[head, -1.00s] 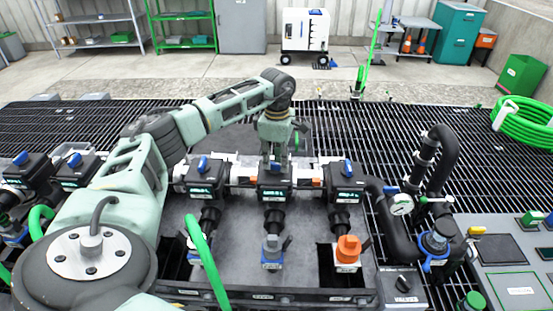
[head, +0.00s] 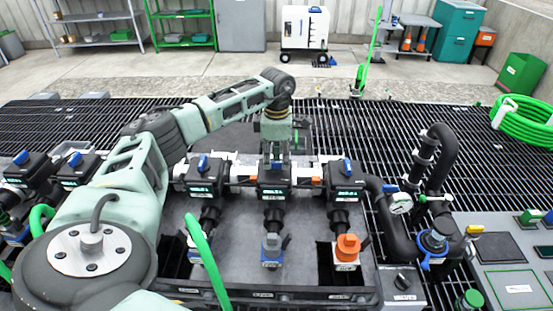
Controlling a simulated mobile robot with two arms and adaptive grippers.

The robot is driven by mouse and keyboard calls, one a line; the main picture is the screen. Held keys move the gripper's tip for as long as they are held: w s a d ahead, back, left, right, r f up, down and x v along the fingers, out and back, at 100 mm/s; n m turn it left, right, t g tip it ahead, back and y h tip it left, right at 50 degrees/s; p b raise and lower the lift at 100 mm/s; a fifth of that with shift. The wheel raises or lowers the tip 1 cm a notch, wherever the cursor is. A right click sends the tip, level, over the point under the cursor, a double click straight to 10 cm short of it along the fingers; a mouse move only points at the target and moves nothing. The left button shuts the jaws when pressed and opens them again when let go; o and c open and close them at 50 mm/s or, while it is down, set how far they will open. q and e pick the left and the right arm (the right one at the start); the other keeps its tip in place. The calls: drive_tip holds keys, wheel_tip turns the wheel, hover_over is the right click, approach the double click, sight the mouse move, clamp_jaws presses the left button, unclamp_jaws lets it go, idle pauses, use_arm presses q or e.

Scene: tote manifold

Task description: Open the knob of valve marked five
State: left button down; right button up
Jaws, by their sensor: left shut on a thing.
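Three black valve boxes with lit green displays stand in a row on the grey tray: the left valve (head: 201,186), the middle valve (head: 273,184) and the right valve (head: 345,184). The display marks are too small to read. The left valve's blue knob (head: 203,162) and the right valve's blue knob (head: 347,167) are in plain view. My left gripper (head: 275,158) reaches down from above onto the middle valve. It is shut on the knob there, which its fingers mostly hide. My right gripper is not in view.
More black valve boxes (head: 82,172) stand at the left. A green hose (head: 207,262) rises in front of the left valve. An orange-capped fitting (head: 347,247) stands before the right valve. A black bent pipe (head: 442,150) and pressure gauge (head: 401,203) stand to the right.

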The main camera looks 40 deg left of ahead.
sight(276, 162)
use_arm(q)
drive_tip(key=c, duration=1.8)
unclamp_jaws()
wheel_tip(276, 162, up, 12)
